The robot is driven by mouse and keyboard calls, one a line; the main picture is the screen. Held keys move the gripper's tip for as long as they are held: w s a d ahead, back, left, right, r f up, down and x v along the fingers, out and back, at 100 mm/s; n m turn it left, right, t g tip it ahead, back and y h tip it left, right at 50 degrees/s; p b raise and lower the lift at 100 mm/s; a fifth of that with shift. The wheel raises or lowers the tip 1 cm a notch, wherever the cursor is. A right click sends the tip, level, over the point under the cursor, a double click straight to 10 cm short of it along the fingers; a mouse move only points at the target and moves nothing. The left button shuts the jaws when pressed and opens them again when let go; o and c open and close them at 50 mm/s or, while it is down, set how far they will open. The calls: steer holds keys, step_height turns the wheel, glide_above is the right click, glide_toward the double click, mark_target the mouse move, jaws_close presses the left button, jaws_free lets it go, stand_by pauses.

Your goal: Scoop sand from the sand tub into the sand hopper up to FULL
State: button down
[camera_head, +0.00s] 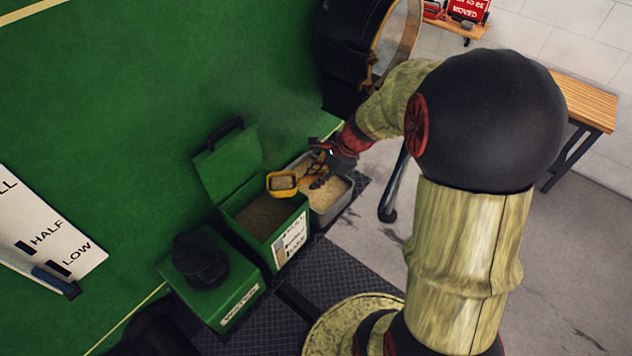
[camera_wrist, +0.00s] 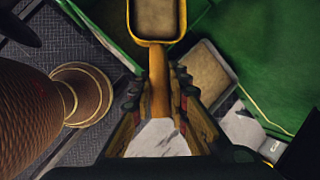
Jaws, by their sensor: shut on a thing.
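The sand hopper (camera_head: 248,200) is a green box with its lid raised. Brown sand lies inside, below the rim. The grey sand tub (camera_head: 347,204) stands beside it on the right with pale sand inside; it also shows in the wrist view (camera_wrist: 233,76). My gripper (camera_head: 325,165) is shut on the handle of a yellow scoop (camera_head: 270,190). In the wrist view, the handle runs up between the fingers (camera_wrist: 160,100) and the scoop (camera_wrist: 132,25) holds sand, looking level. The scoop is above the hopper's right side; its exact height I cannot tell.
A closed green box (camera_head: 232,317) with a black cap (camera_head: 200,260) stands left of the hopper. A white gauge board (camera_head: 60,225) reads HALF and LOW, its blue-tipped pointer (camera_head: 55,282) near LOW. A wooden bench (camera_head: 580,98) stands at right. Grey floor lies open at right.

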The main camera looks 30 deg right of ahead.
mark_target(308, 176)
steer(key=shift+n, duration=0.4)
steer(key=r+p, duration=0.1)
steer(key=p, duration=0.1)
steer(key=shift+a+g+p, duration=0.3)
steer(key=shift+w+a+r+h+p, duration=0.2)
steer(key=shift+h+p, duration=0.3)
steer(key=shift+p, duration=0.75)
steer(key=shift+p, duration=0.45)
steer(key=shift+a+r+g+h+p, duration=0.3)
steer(key=shift+g+h+p, duration=0.1)
steer(key=shift+p, duration=0.85)
steer(key=p, duration=0.4)
steer(key=shift+w+a+r+h, duration=0.15)
steer(key=shift+r+h, duration=0.1)
steer(key=shift+h, duration=0.15)
